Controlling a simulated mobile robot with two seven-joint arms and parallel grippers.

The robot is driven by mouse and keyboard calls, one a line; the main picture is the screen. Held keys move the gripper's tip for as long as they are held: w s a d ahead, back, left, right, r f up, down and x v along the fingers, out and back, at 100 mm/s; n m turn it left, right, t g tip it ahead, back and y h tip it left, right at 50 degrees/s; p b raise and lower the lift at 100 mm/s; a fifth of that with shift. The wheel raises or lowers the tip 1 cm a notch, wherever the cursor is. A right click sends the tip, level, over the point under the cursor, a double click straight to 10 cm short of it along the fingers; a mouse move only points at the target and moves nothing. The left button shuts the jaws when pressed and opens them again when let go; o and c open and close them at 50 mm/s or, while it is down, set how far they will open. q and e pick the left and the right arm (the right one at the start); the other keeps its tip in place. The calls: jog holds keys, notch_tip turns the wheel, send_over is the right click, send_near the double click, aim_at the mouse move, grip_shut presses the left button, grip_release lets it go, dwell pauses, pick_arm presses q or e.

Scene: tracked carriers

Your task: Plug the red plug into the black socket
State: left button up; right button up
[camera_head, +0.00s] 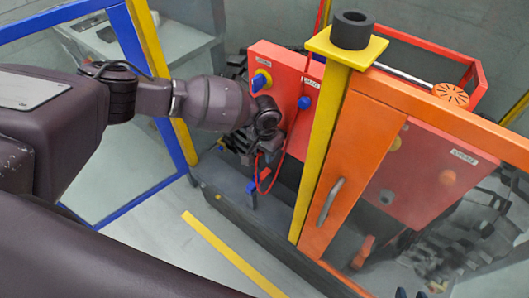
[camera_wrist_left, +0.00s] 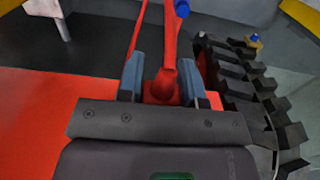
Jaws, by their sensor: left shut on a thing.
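My left gripper (camera_head: 262,152) is beside the red control box (camera_head: 284,92). Its two blue-grey fingers are shut on the red plug (camera_wrist_left: 163,84) in the left wrist view. Two small tips at the bottom edge look like my right gripper (camera_head: 411,294).
A yellow post (camera_head: 322,140) with a black cap stands right of the red box. An orange-framed door (camera_head: 335,185) with a handle is beyond it. A blue frame (camera_head: 140,90) stands at the left. Black track links (camera_wrist_left: 250,90) lie right of the gripper. The floor at left is clear.

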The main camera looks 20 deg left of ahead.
pick_arm(q)
jog(key=shift+p, duration=0.35)
dwell(1.0)
dwell(0.6)
jog(key=shift+w+d, duration=0.1)
jog(key=shift+w, duration=0.1)
dwell(0.7)
jog(key=shift+w+d, duration=0.1)
jog(key=shift+w, duration=0.3)
jog(key=shift+w+d+b, duration=0.3)
jog(key=shift+w+b, duration=0.2)
jog(key=shift+w, duration=0.3)
jog(key=shift+r, duration=0.15)
